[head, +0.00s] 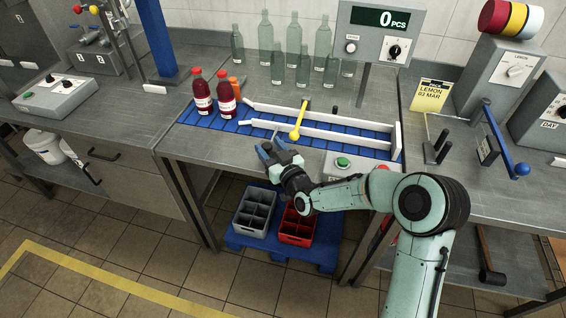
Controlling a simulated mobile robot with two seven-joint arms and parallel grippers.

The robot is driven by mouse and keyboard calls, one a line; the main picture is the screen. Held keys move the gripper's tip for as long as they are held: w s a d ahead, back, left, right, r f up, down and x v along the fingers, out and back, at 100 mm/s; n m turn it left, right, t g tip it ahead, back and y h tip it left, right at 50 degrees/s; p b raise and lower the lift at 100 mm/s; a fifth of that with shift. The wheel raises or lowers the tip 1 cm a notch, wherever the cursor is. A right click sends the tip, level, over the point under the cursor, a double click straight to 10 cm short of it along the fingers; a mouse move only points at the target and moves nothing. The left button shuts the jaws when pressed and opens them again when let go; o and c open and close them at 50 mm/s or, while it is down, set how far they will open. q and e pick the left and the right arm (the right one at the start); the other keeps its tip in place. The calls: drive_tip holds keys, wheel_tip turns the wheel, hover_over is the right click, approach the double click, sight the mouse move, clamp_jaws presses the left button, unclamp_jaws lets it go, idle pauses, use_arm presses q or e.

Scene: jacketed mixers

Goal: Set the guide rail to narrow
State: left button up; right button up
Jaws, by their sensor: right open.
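The guide rail (338,134) is a pair of white bars above the blue conveyor belt (190,117). A yellow lever (299,125) with a round knob at its lower end crosses the rails near their left part. My right gripper (266,149) is open and empty, in front of the belt's near edge, to the left of and below the lever's knob. It appears apart from the lever. Two red bottles (202,92) with white labels stand upright at the belt's left. My left gripper is not in view.
A green button box (343,163) sits at the bench's front edge, right of my gripper. Several empty glass bottles (265,38) stand behind the belt. A counter display (381,20) stands on a post behind the rail. Crates (254,213) lie below the bench.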

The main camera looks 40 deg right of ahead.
drive_tip(key=s, duration=1.1)
drive_tip(key=shift+s+a, duration=0.15)
drive_tip(key=shift+a, duration=0.25)
